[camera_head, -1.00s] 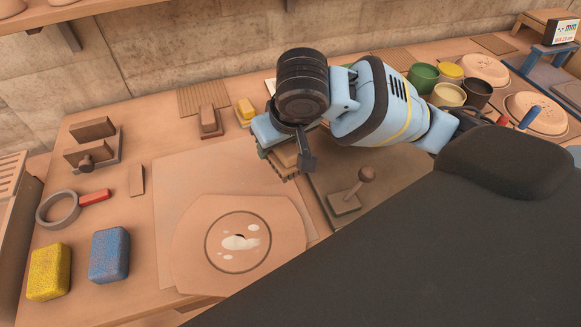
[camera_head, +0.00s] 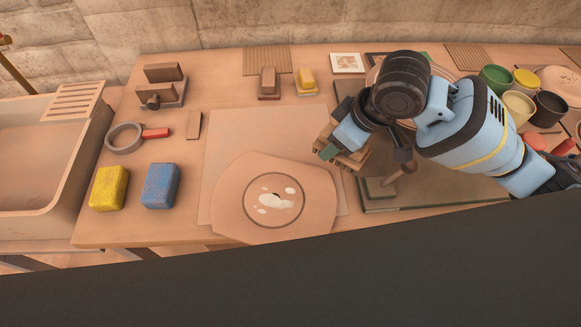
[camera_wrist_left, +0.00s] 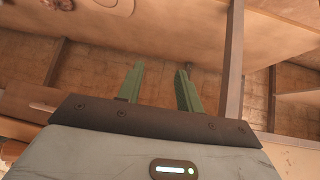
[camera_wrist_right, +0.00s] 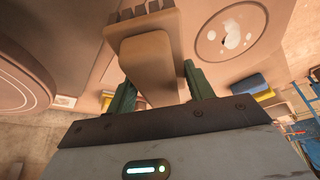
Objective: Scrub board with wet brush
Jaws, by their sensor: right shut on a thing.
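The board (camera_head: 235,215), tan with rounded sides, lies on a flat sheet on the table in the head view. Its ringed centre bears whitish wet-looking spots, and it also shows at upper right in the right wrist view (camera_wrist_right: 205,62). My right gripper (camera_head: 340,150) is shut on a wooden brush (camera_head: 352,160), held above the table to the right of the board, apart from it. In the right wrist view the brush handle (camera_wrist_right: 150,65) sits between the fingers. My left gripper (camera_wrist_left: 160,68) is open and empty near the table edge, with floor beyond it; the head view does not show it.
A yellow sponge (camera_head: 109,188), a blue sponge (camera_head: 160,186) and a red-handled ring (camera_head: 124,138) lie left of the board. A sink basin (camera_head: 35,145) stands further left. Coloured cups (camera_head: 496,79) stand at right.

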